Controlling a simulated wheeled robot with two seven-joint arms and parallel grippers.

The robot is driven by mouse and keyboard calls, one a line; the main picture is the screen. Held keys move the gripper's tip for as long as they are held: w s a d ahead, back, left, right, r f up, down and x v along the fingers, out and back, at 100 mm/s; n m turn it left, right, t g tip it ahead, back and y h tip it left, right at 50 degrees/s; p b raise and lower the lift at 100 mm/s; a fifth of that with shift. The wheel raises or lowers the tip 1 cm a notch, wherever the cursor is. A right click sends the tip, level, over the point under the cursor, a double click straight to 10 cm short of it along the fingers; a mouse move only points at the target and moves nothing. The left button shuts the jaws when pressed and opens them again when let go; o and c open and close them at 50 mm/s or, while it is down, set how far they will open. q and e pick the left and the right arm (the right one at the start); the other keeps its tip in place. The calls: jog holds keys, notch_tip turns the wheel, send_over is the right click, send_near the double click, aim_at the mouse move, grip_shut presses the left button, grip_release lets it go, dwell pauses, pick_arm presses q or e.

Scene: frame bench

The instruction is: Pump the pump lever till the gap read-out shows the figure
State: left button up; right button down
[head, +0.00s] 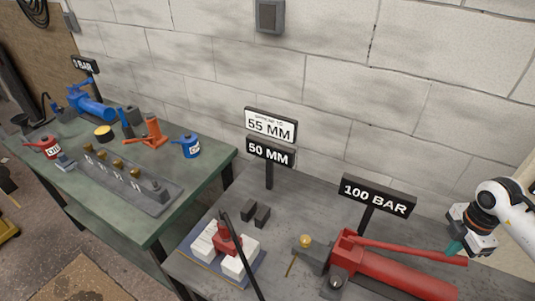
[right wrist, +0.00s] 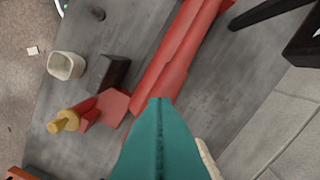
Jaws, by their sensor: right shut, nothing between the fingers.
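The red hand pump (head: 395,280) lies on the grey bench at the right, also visible in the right wrist view (right wrist: 185,55). Its pump lever (head: 410,252) runs to the right above the pump body, nearly level. My right gripper (head: 455,248) has teal fingers, shut and empty, close to the lever's free end; I cannot tell whether they touch it. The fingers also show in the right wrist view (right wrist: 160,105). The black gap read-out (head: 270,152) shows 50 MM. A white sign (head: 270,125) above it shows 55 MM. My left gripper is out of view.
A 100 BAR sign (head: 377,195) stands behind the pump. A red spreader (head: 228,238) with white blocks sits on a blue pad at the front. Two dark blocks (head: 255,213) lie behind it. A green bench (head: 165,215) with tools stands left. A block wall closes the back.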

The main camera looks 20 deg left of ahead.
dwell(0.5)
notch_tip(320, 180, down, 8)
jog(key=b, duration=0.6)
jog(key=shift+f, duration=0.25)
notch_tip(320, 180, up, 9)
jog(key=p, duration=0.6)
jog(key=shift+f+p, duration=0.2)
jog(key=shift+p, duration=0.1)
jog(key=shift+f, duration=0.15)
notch_tip(320, 180, down, 8)
jog(key=b, duration=0.6)
jog(key=shift+f, duration=0.15)
notch_tip(320, 180, up, 9)
jog(key=p, duration=0.6)
jog(key=shift+f, duration=0.3)
